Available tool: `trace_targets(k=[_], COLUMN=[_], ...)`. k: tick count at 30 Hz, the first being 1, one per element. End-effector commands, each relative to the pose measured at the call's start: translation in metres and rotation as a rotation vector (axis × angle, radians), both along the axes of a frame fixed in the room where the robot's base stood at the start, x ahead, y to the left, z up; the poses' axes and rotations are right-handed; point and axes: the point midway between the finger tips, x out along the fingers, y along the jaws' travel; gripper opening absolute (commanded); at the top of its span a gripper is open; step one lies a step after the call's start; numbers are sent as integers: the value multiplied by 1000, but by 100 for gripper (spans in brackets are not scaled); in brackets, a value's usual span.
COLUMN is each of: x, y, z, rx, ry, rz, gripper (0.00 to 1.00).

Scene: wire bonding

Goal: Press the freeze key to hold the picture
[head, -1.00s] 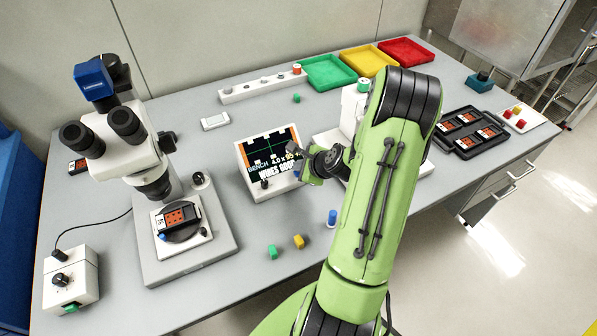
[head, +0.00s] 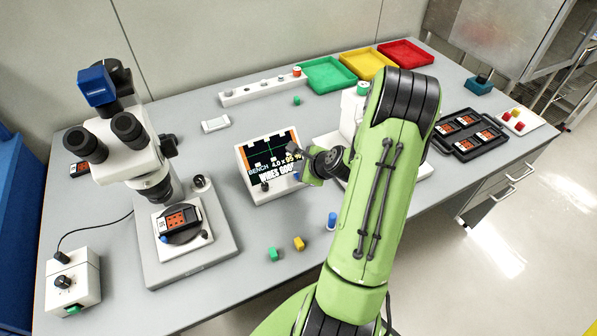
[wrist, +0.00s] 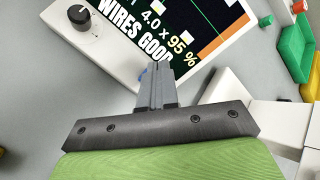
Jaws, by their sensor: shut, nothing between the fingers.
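The display unit (head: 243,178) is a tilted white box on the bench with a dark screen (head: 268,150) reading "BENCH 4.0 x 95 %" and "WIRES GOOD". It also shows in the wrist view (wrist: 117,61), with a black knob (wrist: 81,17) on its front panel. My gripper (head: 300,166) is at the unit's right front corner. In the wrist view my gripper (wrist: 158,66) is shut and empty, its tips over the lower panel edge below the text. A blue piece (wrist: 143,73) shows partly beside the fingers. I cannot tell whether the tips touch it; no key is clearly labelled.
A microscope (head: 120,150) stands left with a control box (head: 73,283) before it. Small green (head: 275,254) and yellow (head: 299,243) pieces and a blue-topped peg (head: 332,221) stand in front of the display. A white machine (head: 328,150) is partly hidden behind my arm.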

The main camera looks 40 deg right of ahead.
Motion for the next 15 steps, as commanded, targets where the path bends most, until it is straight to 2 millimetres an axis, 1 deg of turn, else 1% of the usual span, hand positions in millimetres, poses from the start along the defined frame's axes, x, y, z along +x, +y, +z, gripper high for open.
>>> trace_targets(k=[1,10,15], x=[0,0,0], y=[0,0,0], z=[4,4,20], rx=[0,0,0], ry=[0,0,0], rz=[0,0,0], gripper=[0,0,0])
